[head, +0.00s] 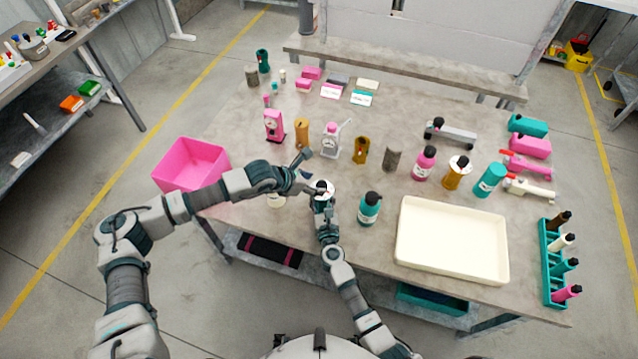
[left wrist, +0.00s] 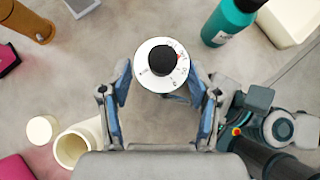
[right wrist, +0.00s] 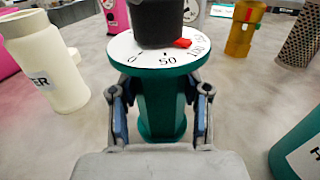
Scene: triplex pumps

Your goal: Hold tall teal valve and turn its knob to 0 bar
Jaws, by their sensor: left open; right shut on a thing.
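The tall teal valve has a white dial (left wrist: 147,79) with a black knob (left wrist: 163,60) on top. Its teal body (right wrist: 162,110) stands upright in the right wrist view. The knob's red pointer (right wrist: 183,43) lies between the 50 and 100 marks. My right gripper (head: 323,212) is shut on the teal body, below the dial. My left gripper (head: 304,172) is open above and beside the valve. In the left wrist view its fingers flank the dial, apart from the knob. In the head view the arms hide most of the valve's body.
A teal bottle (head: 369,209) stands right of the valve, and a cream tray (head: 452,272) lies farther right. A cream bottle (right wrist: 45,60) stands close on the left. A pink bin (head: 190,165) is at the left edge. Gauges and canisters stand behind.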

